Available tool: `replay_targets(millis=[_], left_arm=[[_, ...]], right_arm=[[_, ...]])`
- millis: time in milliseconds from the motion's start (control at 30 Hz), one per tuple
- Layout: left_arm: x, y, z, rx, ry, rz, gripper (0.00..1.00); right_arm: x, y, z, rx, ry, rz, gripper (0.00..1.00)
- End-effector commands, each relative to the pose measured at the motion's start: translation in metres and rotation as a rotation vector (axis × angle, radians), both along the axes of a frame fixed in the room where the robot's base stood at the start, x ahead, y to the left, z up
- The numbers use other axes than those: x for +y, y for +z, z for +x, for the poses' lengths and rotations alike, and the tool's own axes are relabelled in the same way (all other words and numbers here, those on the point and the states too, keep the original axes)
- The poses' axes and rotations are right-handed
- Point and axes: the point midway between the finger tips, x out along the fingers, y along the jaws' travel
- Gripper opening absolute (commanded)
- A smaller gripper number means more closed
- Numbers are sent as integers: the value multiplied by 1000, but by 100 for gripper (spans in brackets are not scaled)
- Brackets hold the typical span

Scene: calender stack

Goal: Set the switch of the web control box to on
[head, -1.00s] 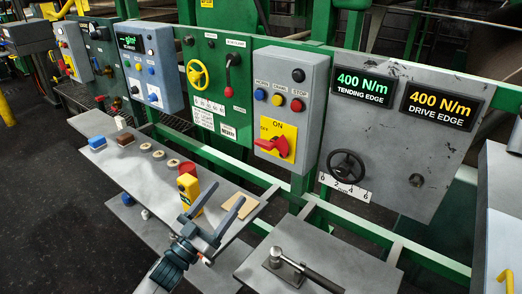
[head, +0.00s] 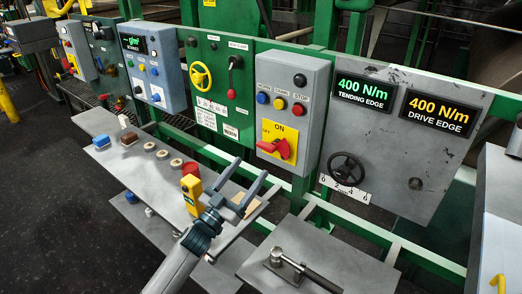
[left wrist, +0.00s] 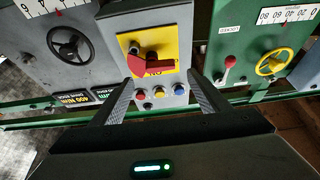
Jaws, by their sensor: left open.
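The web control box (head: 318,110), grey with a black, a blue, a yellow and a red button, stands at the middle of the head view. On its front is a yellow plate (head: 290,131) marked ON, with a red switch handle (head: 274,148) lying roughly sideways below that word. My left gripper (head: 251,167) is open and empty, in front of and below the switch, apart from it. In the left wrist view the box appears upside down, with the red switch (left wrist: 145,63) ahead, between and beyond the open fingers (left wrist: 160,82). My right gripper is not in view.
A shelf (head: 110,165) below holds a yellow device (head: 191,193), small round parts and blocks. A lower plate with a black-handled tool (head: 300,268) lies front right. A green panel with a yellow handwheel (head: 201,76) is left of the box; a black handwheel (head: 346,169) is right.

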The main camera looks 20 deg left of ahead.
Motion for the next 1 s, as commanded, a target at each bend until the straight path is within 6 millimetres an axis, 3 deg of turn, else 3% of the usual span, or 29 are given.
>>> replay_targets(millis=[200, 400, 900, 1000], left_arm=[[-12, 18, 35, -1, 1, -1, 69], [-20, 26, 56, 0, 1, 0, 69], [-24, 29, 66, 0, 0, 0, 69], [-24, 29, 66, 0, 0, 0, 45]], right_arm=[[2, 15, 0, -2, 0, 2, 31], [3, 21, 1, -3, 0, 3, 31], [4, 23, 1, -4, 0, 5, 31], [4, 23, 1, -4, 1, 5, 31]])
